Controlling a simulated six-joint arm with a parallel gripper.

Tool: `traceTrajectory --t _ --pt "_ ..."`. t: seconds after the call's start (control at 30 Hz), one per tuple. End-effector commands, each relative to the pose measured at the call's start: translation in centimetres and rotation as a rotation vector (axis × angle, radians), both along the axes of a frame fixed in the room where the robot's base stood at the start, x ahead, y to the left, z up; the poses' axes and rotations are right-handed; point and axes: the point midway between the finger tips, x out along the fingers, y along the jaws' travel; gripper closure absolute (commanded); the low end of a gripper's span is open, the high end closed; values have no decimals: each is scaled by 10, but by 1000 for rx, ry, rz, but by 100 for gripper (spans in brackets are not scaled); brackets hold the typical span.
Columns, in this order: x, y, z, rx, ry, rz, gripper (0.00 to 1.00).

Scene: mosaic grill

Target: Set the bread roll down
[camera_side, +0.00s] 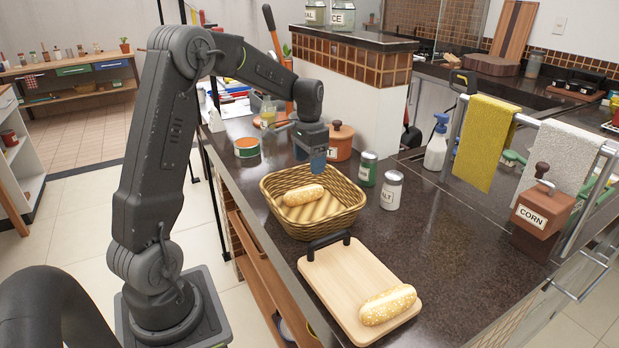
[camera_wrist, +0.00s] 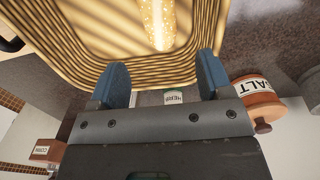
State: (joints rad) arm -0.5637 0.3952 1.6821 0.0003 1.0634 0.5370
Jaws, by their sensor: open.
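A bread roll (camera_side: 303,195) lies in the wicker basket (camera_side: 345,222) on the dark counter. A second, seeded bread roll (camera_side: 387,305) lies on the near end of the wooden cutting board (camera_side: 345,276). My gripper (camera_side: 318,163) is above the far side of the basket, with blue fingers pointing down. In the wrist view my gripper (camera_wrist: 161,78) is open, with nothing between its fingers. That view shows part of the bread roll (camera_wrist: 158,22) inside the basket (camera_wrist: 70,42), beyond the fingertips and apart from them.
An orange lidded pot (camera_side: 340,142), a green shaker (camera_side: 367,168) and a salt shaker (camera_side: 391,190) stand close behind and right of the basket. A red and green tin (camera_side: 246,147) is to the left. A corn box (camera_side: 543,208) stands at right. The counter right of the board is clear.

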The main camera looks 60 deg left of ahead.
Motion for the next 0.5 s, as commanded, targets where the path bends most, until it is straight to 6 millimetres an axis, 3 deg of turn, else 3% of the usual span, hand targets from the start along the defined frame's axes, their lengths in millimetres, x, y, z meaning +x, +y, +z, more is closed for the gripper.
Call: traceTrajectory --t 0.27,0.37,0.5 --pt "-1 -4 30 4 -7 -2 28" --pt "-6 -24 44 18 -31 -7 28" --pt "-27 -78 75 50 -108 -15 28"
